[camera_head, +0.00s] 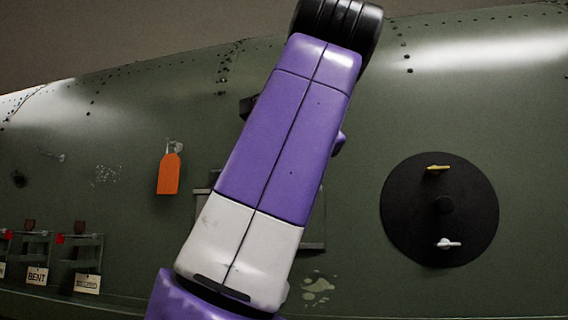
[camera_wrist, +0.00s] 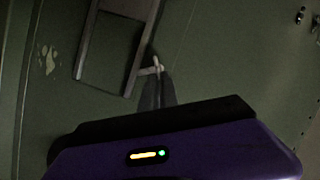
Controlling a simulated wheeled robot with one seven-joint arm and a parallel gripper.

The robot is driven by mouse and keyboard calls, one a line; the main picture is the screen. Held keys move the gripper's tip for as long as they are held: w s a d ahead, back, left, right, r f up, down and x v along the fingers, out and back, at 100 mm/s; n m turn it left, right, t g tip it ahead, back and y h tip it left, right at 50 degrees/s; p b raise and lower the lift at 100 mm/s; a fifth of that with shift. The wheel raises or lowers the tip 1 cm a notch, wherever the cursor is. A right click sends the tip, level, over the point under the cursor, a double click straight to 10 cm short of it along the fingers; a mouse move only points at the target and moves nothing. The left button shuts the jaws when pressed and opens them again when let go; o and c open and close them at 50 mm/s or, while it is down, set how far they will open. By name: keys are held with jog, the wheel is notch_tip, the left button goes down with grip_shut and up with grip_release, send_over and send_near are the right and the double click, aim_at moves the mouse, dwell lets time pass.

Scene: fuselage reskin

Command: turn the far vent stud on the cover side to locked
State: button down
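A small pale stud (camera_wrist: 152,70) with a short lever shows in the wrist view, beside the long edge of a grey vent frame (camera_wrist: 86,45). A dark flat panel (camera_wrist: 112,52) fills part of that frame. My gripper (camera_wrist: 157,74) has its dark fingertips right at the stud. They look close together, but I cannot tell whether they are shut on it. In the head view my purple and white arm covers most of the vent. Only frame edges (camera_head: 313,246) show beside it, and my gripper and the stud are hidden there.
A black round disc (camera_head: 405,212) with a yellow lever (camera_head: 438,168) and a white lever (camera_head: 447,243) is on the right. An orange tag (camera_head: 168,174) hangs left of my arm. Brackets with labels, one reading BENT (camera_head: 37,276), are at lower left.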

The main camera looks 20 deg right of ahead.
jog(key=m, duration=0.1)
jog(key=f+m+t+b, duration=0.1)
jog(key=m, duration=0.1)
jog(key=m+t+b, duration=0.1)
jog(key=m, duration=0.1)
jog(key=shift+s+d+f, duration=0.1)
jog(key=shift+d+f, duration=0.1)
jog(key=shift+f, duration=0.05)
dwell(0.6)
jog(key=c, duration=1.6)
grip_release()
jog(key=shift+s, duration=0.1)
jog(key=b+v, duration=0.2)
jog(key=v, duration=0.5)
jog(key=shift+s+a+f+b, duration=0.1)
jog(key=shift+s+b, duration=0.25)
jog(key=shift+b, duration=0.05)
